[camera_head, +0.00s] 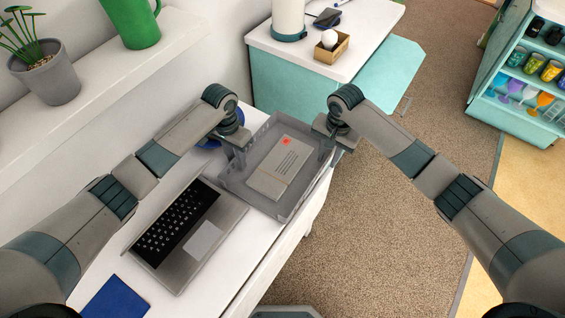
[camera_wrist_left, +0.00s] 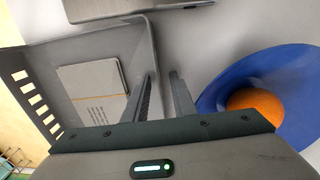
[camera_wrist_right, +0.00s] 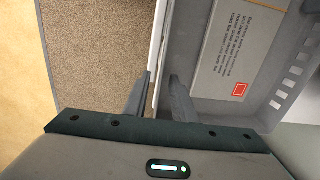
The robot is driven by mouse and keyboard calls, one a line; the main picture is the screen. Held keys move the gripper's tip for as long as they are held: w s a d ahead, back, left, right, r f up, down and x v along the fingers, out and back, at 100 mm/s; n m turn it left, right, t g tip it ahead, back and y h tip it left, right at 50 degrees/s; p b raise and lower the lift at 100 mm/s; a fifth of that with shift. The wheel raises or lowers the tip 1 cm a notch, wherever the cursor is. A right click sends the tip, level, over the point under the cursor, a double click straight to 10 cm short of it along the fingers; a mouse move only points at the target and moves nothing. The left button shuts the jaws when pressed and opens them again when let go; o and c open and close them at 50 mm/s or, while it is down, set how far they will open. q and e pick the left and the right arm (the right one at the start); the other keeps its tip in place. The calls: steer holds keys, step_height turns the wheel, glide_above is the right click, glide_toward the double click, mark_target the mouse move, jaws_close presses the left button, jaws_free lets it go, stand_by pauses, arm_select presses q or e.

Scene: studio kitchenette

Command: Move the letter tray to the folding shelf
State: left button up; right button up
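The grey letter tray (camera_head: 230,184) stands on the white desk near its right edge, with letters (camera_head: 279,168) bundled flat inside. My left gripper (camera_head: 234,150) is at its far left side; in the left wrist view its open fingers (camera_wrist_left: 163,75) are at the tray's wall, one seemingly on each side. My right gripper (camera_head: 330,145) is at the far right side; in the right wrist view its open fingers (camera_wrist_right: 160,75) are about the wall, with a gap between them. Contact is unclear. The teal folding shelf (camera_head: 385,72) sticks out empty from the cabinet's right side.
A laptop (camera_head: 188,232) lies close before the tray, and a blue book (camera_head: 115,299) nearer. A blue plate (camera_wrist_left: 240,75) with an orange (camera_wrist_left: 255,103) is beside my left gripper. The cabinet top (camera_head: 365,28) holds a small box (camera_head: 329,47). Carpet (camera_head: 400,235) is clear.

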arm_select(q)
jaws_close()
arm_select(e)
jaws_close()
arm_select(q)
steer(key=shift+r, duration=0.1)
arm_select(e)
steer(key=shift+r, duration=0.1)
